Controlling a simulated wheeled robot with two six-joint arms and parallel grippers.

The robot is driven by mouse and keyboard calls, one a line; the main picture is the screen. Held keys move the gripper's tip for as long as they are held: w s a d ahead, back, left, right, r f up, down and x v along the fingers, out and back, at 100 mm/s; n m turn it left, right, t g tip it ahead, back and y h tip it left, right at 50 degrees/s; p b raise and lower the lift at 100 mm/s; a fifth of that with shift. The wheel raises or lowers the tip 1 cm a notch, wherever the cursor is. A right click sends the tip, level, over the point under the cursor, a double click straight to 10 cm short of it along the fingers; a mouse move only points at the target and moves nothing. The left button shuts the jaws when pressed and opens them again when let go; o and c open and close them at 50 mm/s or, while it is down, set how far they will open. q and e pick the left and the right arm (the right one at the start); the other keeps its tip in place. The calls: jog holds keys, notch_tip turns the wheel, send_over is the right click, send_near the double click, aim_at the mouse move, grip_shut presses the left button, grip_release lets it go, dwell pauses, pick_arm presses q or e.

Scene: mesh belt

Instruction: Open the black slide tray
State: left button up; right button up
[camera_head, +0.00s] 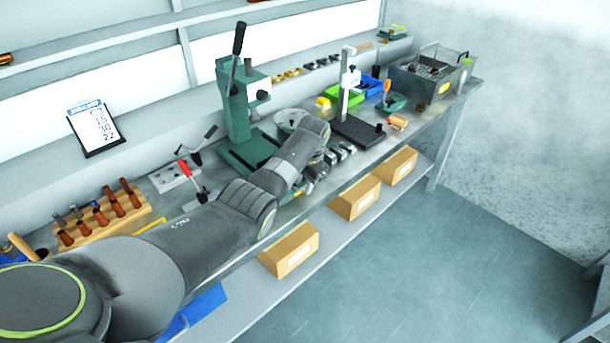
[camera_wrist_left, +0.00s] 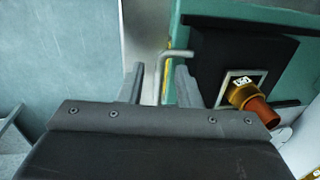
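In the left wrist view, a black block that looks like the slide tray (camera_wrist_left: 212,48) sits on a green base (camera_wrist_left: 225,9). A square metal-edged opening in it holds a brass and copper-coloured part (camera_wrist_left: 252,103). A grey bent rod handle (camera_wrist_left: 176,54) sticks out from its side. My left gripper (camera_wrist_left: 157,85) is open, with one finger on each side of the handle's bent end; I cannot tell whether either touches it. In the head view my left arm reaches to the green press (camera_head: 240,110) and hides most of the tray area. My right gripper is not in view.
Left of the press stand a red-handled clamp (camera_head: 190,175) and a wooden rack of tools (camera_head: 105,215). To the right are a black-based stand (camera_head: 358,132), bins and a wire-mesh basket (camera_head: 430,80). Cardboard boxes (camera_head: 290,250) sit on the shelf below. The floor in front is clear.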

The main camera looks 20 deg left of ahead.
pick_arm(q)
jog(key=shift+d+r, duration=0.1)
jog(key=shift+r, duration=0.55)
notch_tip(320, 180, up, 16)
jog(key=s+d, duration=0.1)
jog(key=d, duration=0.1)
jog(key=shift+s+d+p, duration=0.15)
jog(key=shift+d+p, duration=0.15)
jog(key=shift+p, duration=0.1)
jog(key=shift+f, duration=0.15)
